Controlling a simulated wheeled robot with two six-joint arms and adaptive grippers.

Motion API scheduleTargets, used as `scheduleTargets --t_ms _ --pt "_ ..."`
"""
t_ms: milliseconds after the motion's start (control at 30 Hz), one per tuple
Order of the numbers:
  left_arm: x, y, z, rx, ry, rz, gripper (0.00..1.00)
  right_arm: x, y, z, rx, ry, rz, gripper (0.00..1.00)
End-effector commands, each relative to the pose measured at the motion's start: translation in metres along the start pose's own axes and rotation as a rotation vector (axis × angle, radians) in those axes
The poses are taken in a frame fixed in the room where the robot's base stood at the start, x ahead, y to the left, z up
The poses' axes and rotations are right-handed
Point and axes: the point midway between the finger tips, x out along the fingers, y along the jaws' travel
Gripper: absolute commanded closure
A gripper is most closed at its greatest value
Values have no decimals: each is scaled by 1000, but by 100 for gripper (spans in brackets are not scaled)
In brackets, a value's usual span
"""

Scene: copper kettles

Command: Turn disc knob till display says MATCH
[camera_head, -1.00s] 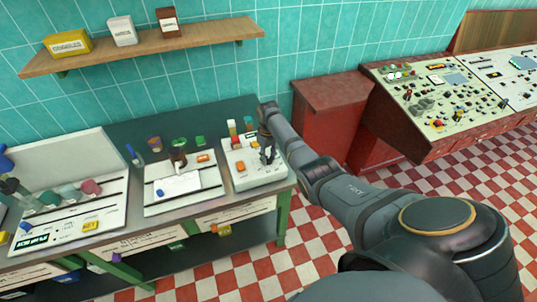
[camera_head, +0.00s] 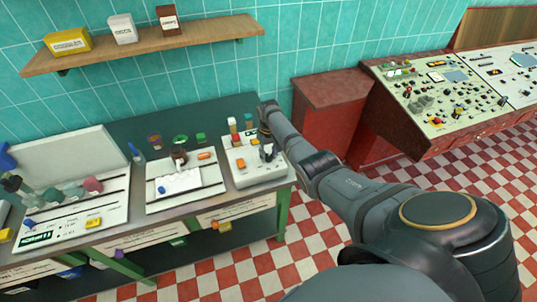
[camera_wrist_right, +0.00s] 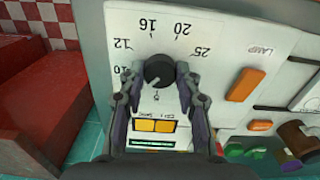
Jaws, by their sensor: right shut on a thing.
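The dark disc knob (camera_wrist_right: 158,70) sits on a pale panel, inside an arc of printed numbers from 10 to 25. A light pointer line shows on its face. My right gripper (camera_wrist_right: 160,78) is shut on the knob, one finger on each side. In the head view my right gripper (camera_head: 267,152) is over the white box (camera_head: 242,178) at the bench's right end, and the knob is hard to make out there. A narrow dark display with green marks (camera_wrist_right: 152,143) lies below two orange tiles; I cannot read its text. My left gripper is not in view.
An orange block (camera_wrist_right: 246,84) is beside the knob on the panel. On the bench, a middle white unit (camera_head: 185,200) and a left unit with bottles (camera_head: 75,212) stand apart from the box. A shelf (camera_head: 150,50) hangs above. A red cabinet (camera_head: 328,120) stands to the right.

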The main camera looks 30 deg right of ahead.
Motion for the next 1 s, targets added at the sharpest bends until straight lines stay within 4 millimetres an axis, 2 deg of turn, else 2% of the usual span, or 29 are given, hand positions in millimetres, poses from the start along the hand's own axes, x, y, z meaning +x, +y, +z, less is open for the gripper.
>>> scheduleTargets --t_ms 33,167,200,467,567,667,900,1000 --pt "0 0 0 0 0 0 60 -2 0 -2 0 6 1 63" --pt "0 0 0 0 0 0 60 -2 0 -1 0 4 1 45" --pt "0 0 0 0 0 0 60 -1 0 -1 -1 4 0 44" --pt "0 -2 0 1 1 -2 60 -2 0 -1 -1 2 0 44" --pt "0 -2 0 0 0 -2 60 -10 0 -2 -1 4 0 44" --pt "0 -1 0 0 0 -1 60 -29 0 -2 -2 7 1 44" --pt "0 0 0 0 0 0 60 -88 0 -2 -1 7 1 44" --pt "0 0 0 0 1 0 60 -105 0 -1 -1 5 1 44"
